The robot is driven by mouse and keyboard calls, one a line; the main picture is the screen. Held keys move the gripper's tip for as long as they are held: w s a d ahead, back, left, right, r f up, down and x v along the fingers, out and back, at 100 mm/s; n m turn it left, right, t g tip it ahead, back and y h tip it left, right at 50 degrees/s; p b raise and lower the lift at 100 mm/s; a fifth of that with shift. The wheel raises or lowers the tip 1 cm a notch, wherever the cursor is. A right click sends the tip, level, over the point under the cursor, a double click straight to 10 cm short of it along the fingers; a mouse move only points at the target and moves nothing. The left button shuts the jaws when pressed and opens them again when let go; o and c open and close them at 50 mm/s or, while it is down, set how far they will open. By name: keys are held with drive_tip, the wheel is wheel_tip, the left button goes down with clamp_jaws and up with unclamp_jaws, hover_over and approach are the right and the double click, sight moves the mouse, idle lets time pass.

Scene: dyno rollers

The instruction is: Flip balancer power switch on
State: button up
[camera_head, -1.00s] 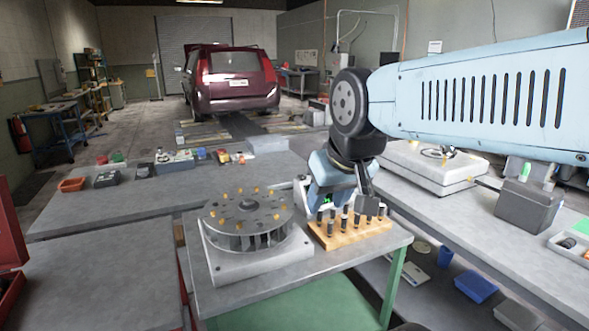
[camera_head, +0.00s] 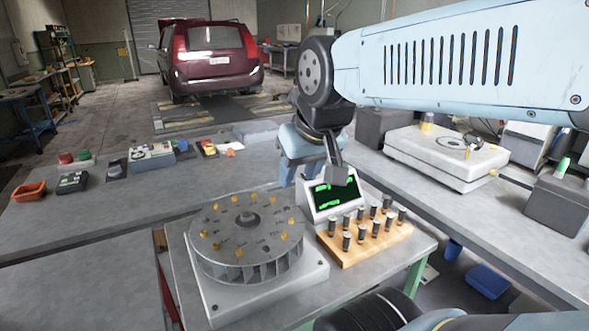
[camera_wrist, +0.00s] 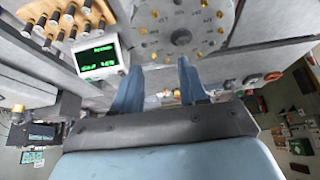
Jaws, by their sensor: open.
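The balancer is a grey finned rotor disc (camera_head: 246,235) with brass studs on a pale square base (camera_head: 262,290). Its small white display box (camera_head: 309,203) with a green-lit screen stands behind it to the right. The box also shows in the wrist view (camera_wrist: 97,58). I cannot make out the power switch in either view.
A wooden block (camera_head: 370,243) with several dark-topped pegs stands right of the balancer, close to my gripper. A white flat machine (camera_head: 440,158) sits on the right bench. Small tools and an orange tray (camera_head: 29,191) lie on the back bench. A red van (camera_head: 208,58) stands behind.

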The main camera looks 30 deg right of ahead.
drive_tip(key=shift+o, duration=0.8)
drive_tip(key=shift+w+a, duration=0.1)
drive_tip(key=w+d+g, duration=0.1)
drive_tip(key=w+d, duration=0.3)
drive_tip(key=w, duration=0.4)
drive_tip(key=w+d+g+h, duration=0.15)
drive_tip(key=w+d, duration=0.25)
drive_tip(key=w, duration=0.5)
drive_tip(key=w+d+g+y, duration=0.15)
drive_tip(key=w+d, duration=0.25)
drive_tip(key=w, duration=0.4)
drive_tip(key=w+d+f+g, duration=0.2)
drive_tip(key=w+d+f, duration=0.6)
drive_tip(key=d, duration=0.1)
wheel_tip(320, 180, down, 13)
drive_tip(key=shift+a+f, duration=0.1)
drive_tip(key=shift+a, duration=0.05)
drive_tip(key=shift+c, duration=0.4)
